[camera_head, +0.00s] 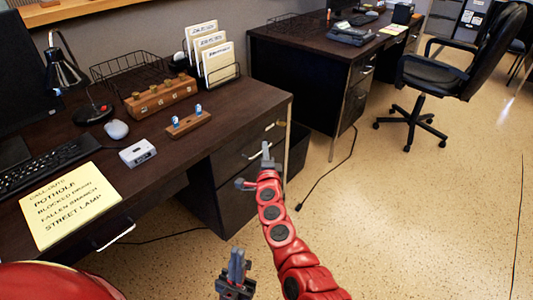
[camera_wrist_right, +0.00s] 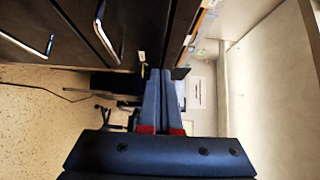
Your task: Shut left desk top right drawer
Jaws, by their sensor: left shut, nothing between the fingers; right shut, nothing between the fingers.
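The left desk (camera_head: 240,105) has a dark pedestal of drawers under its right end. Its top right drawer (camera_head: 232,160) shows a dark front with a metal handle (camera_head: 270,126). I see no clear gap around that front, but my arm hides part of it. My right gripper (camera_head: 267,156) is shut and empty, in front of the drawer front; whether it touches cannot be told. In the right wrist view the shut fingers (camera_wrist_right: 164,80) point past the dark fronts and a metal handle (camera_wrist_right: 104,38). My left gripper (camera_head: 237,265) is shut and empty, low at the bottom of the head view.
On the desk are a card holder (camera_head: 218,60), a wooden stamp rack (camera_head: 160,97), a mouse (camera_head: 117,129) and a yellow note (camera_head: 70,205). A second desk (camera_head: 300,50) and an office chair (camera_head: 450,75) stand beyond. The floor at right is clear except for cables.

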